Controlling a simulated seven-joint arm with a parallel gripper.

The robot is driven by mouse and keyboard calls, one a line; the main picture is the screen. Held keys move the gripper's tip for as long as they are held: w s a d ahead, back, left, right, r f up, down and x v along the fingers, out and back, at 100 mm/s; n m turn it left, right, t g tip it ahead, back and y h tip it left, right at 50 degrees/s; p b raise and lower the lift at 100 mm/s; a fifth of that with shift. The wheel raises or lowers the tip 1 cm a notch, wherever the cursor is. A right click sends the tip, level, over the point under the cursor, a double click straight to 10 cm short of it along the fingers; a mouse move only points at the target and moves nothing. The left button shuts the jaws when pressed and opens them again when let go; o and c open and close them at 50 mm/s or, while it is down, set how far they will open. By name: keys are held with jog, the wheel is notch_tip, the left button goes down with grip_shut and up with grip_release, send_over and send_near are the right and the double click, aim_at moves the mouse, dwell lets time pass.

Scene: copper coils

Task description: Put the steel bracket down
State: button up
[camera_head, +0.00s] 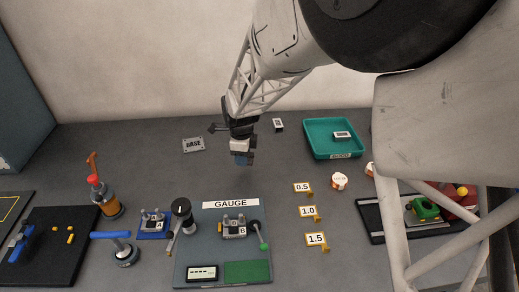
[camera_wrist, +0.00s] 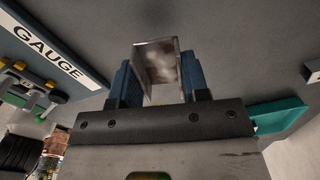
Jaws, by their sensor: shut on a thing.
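The steel bracket (camera_wrist: 157,62) is a shiny bent metal piece between the blue fingers in the wrist view. My gripper (camera_wrist: 158,82) is shut on it, with one finger on each side. In the head view my gripper (camera_head: 242,160) hangs over the grey table (camera_head: 265,175), behind the gauge board (camera_head: 190,268). It appears to be above the surface with a gap below. The bracket is not clearly distinguishable there, being small and dark at the fingertips.
A teal tray (camera_head: 309,141) at the back right holds a small black-and-white block. A grey plate sign (camera_head: 193,144) lies at back left. Yellow number tags (camera_head: 303,188) stand right of the gauge board. A fixture marked B (camera_head: 234,229) stands on the board. Bare table lies around my gripper.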

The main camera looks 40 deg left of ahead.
jog(key=shift+w, duration=0.1)
jog(key=shift+n, duration=0.6)
jog(key=w+d, duration=0.9)
jog(key=shift+w+d+r, duration=0.25)
jog(key=shift+w, duration=0.1)
jog(key=shift+n, duration=0.8)
jog(key=w+d, duration=0.2)
jog(key=d, duration=0.2)
jog(key=w+d, duration=0.3)
jog(key=d, duration=0.1)
jog(key=w+d, duration=0.3)
jog(key=d, duration=0.1)
jog(key=shift+w+r, duration=0.1)
jog(key=shift+w, duration=0.1)
send_over(320, 140)
jog(key=shift+f, duration=0.7)
jog(key=shift+f, duration=0.1)
jog(key=shift+f, duration=1.7)
jog(key=shift+f, duration=0.1)
